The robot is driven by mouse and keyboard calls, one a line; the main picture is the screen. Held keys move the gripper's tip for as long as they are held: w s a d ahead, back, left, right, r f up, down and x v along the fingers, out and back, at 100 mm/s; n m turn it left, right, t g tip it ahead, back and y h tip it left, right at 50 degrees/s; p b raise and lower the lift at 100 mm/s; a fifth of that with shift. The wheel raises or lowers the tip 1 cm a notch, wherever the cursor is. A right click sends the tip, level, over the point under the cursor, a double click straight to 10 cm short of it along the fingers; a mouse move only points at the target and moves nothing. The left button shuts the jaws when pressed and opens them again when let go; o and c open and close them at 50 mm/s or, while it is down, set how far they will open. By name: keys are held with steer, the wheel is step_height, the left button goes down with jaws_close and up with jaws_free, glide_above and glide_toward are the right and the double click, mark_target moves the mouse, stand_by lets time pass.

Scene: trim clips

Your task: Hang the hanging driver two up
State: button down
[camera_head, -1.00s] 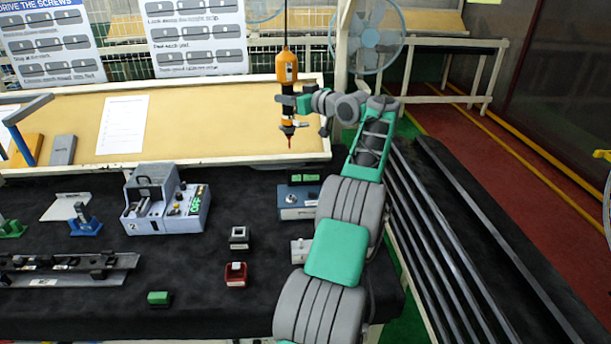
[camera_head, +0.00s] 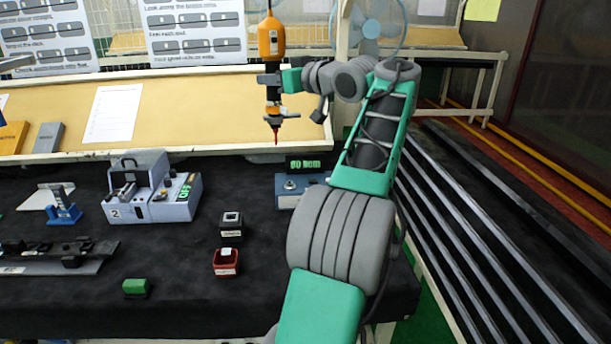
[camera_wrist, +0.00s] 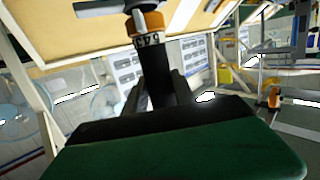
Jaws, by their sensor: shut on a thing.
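The hanging driver (camera_head: 271,38) is an orange and black tool with a red-tipped bit. It hangs upright in the head view, above the back edge of the black table. My gripper (camera_head: 272,80) is shut on its dark middle part, from the right side. The fingertips are partly hidden behind the dark and green gripper body. The driver's top runs up to the head view's upper edge.
Below stand a grey-blue box with a green display (camera_head: 303,164), a station marked 2 (camera_head: 150,195), a dark small bin (camera_head: 231,226) and a red one (camera_head: 226,262). A tilted tan board (camera_head: 200,105) lies behind the driver. Metal rails (camera_head: 480,240) run at right.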

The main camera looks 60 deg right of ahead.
steer(key=shift+s+a+f+b, duration=0.1)
steer(key=shift+s+a+b, duration=0.25)
steer(key=shift+a+b, duration=0.35)
step_height(320, 180, up, 2)
steer(key=p, duration=0.3)
steer(key=shift+r, duration=0.2)
steer(key=shift+f, duration=0.1)
steer(key=c, duration=0.9)
jaws_free()
steer(key=shift+f, duration=0.1)
steer(key=o, duration=0.9)
